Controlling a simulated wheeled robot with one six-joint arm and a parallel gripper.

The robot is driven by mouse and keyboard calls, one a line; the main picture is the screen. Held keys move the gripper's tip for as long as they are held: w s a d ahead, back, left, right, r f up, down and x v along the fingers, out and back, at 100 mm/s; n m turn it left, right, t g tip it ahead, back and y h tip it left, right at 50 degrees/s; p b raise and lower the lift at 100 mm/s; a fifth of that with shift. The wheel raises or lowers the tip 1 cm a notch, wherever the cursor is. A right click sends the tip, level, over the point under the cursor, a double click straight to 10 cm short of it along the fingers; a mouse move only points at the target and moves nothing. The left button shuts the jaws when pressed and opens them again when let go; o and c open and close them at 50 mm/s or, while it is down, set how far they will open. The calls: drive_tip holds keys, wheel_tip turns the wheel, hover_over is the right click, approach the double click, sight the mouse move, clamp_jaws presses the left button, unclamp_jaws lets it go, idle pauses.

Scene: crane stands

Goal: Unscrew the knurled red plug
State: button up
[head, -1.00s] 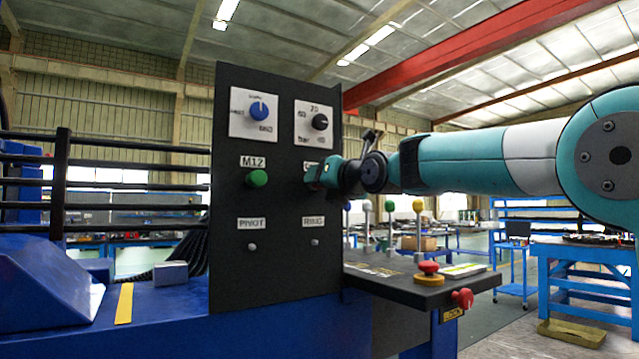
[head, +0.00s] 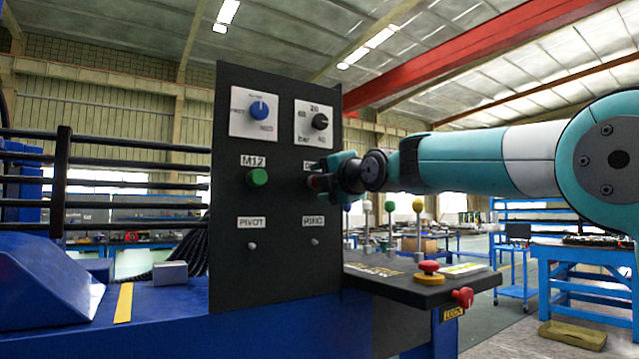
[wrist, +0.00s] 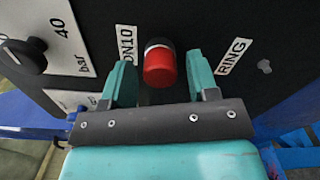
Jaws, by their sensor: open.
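The red plug (wrist: 160,68) sticks out of the black panel beside the DN10 label (wrist: 127,58) in the wrist view. A pale ring shows around it near its panel end. In the head view the plug is mostly hidden by my gripper (head: 326,180), which is at the right side of the panel. In the wrist view my gripper (wrist: 161,74) is open, with one teal finger on each side of the plug. A gap shows between each finger and the plug, so neither seems to touch it.
The black panel (head: 230,215) also carries a green plug (head: 257,177) under M12, a blue knob (head: 259,110), a black knob (head: 320,121) and PIVOT and RING studs. A shelf (head: 385,280) with coloured-knob levers and a red button (head: 430,267) stands lower right.

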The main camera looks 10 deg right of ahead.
drive_tip(key=m, duration=1.5)
drive_tip(key=shift+m, duration=0.3)
clamp_jaws()
idle(0.4)
drive_tip(key=n+b, duration=0.1)
drive_tip(key=n, duration=0.4)
drive_tip(key=shift+b, duration=0.4)
